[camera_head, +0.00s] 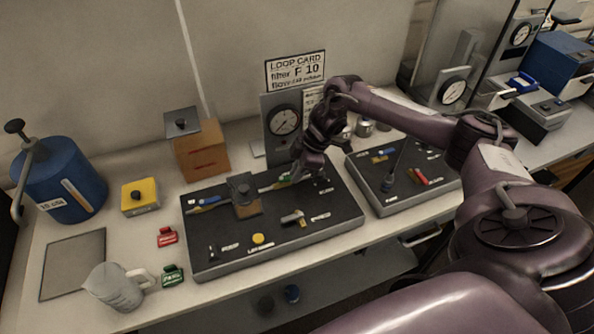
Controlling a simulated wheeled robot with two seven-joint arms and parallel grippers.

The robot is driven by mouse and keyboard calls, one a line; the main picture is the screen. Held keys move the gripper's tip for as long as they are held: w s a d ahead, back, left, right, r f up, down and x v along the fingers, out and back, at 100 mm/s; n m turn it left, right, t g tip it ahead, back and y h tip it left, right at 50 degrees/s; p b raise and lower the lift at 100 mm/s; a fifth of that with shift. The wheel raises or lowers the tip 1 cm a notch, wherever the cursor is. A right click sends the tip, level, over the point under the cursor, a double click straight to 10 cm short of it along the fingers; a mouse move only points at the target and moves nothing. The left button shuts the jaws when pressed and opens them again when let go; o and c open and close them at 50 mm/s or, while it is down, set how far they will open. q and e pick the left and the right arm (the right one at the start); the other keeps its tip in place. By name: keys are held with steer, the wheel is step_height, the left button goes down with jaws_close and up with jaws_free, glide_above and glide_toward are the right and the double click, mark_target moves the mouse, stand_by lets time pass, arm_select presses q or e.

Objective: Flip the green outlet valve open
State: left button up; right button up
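A dark control panel (281,240) lies on the bench with several small fittings on it. A small green part (286,177), which looks like the green valve handle, shows at the panel's back edge, right of a brown block. My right gripper (303,177) points down just right of this green part, close over the panel. My wrist and fingers partly hide the spot, so I cannot tell whether they touch the green part or how far apart the fingers are. The handle's exact angle is too small to make out. My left gripper is out of view.
A second panel (420,195) lies to the right. A blue cylinder (68,182), yellow box (140,197), grey jug (115,289), red tag (167,237) and green tag (172,276) are left.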

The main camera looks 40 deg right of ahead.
jaws_close()
steer(key=shift+w+f+b, duration=0.1)
steer(key=shift+b, duration=0.25)
steer(key=shift+w+d+f+n+g+b, duration=0.1)
steer(key=shift+w+n+g+b, duration=0.25)
steer(key=shift+n+b, duration=0.6)
steer(key=shift+w+r+n, duration=0.1)
steer(key=shift+r+n, duration=0.1)
steer(key=shift+n, duration=0.35)
steer(key=shift+d+r, duration=0.1)
steer(key=o, duration=0.7)
jaws_free()
